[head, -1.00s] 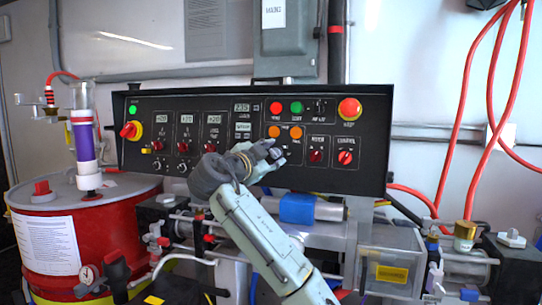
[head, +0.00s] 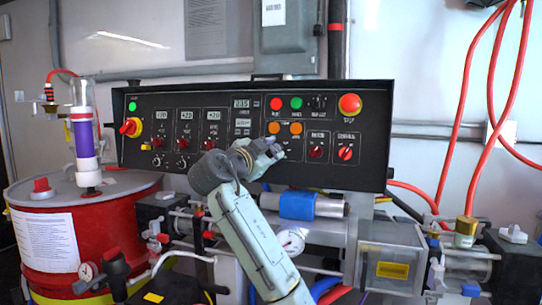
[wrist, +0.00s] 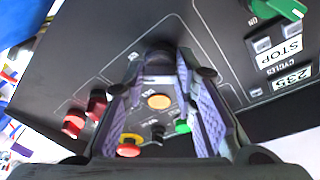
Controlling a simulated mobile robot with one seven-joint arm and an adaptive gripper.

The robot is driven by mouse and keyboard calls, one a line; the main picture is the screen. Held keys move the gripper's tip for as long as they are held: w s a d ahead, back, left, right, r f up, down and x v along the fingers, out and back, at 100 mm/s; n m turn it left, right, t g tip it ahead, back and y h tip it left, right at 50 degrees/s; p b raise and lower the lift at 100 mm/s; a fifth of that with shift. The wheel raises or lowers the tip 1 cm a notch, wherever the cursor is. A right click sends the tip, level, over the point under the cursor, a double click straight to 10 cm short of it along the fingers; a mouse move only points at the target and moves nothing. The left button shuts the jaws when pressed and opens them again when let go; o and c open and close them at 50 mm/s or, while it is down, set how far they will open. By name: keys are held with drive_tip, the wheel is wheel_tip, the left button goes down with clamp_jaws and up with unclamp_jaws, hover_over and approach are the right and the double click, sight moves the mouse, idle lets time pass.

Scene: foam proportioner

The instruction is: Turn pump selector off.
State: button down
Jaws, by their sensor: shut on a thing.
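The black control panel (head: 130,170) stands upright at the back and carries knobs, lights and displays. My gripper (head: 268,148) is at its lower middle, just below two orange lights (head: 284,128). In the wrist view my gripper (wrist: 158,62) has its two fingers shut around a dark knob (wrist: 160,54), apparently the pump selector. An orange light (wrist: 158,101) shows between the fingers. In the head view the gripper hides the knob, and its pointer setting cannot be read.
Red knobs (head: 316,152) and (head: 346,153) sit right of my gripper. A red emergency stop (head: 350,104) is above them. A red drum (head: 72,232) stands left, and a pressure gauge (head: 290,241) and pump parts lie below the panel.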

drive_tip(key=n+t+y, duration=0.1)
drive_tip(key=n, duration=0.3)
drive_tip(key=shift+d+f+b, duration=0.1)
drive_tip(key=shift+f+b, duration=0.05)
drive_tip(key=shift+b, duration=0.15)
drive_tip(key=shift+d+n+t+y+p, duration=0.1)
drive_tip(key=shift+n+t+y+p, duration=0.2)
drive_tip(key=shift+n, duration=1)
drive_tip(key=shift+n+y+p, duration=0.1)
drive_tip(key=shift+n+y, duration=0.3)
drive_tip(key=shift+n, duration=0.9)
drive_tip(key=c, duration=1.3)
unclamp_jaws()
drive_tip(key=v, duration=1.2)
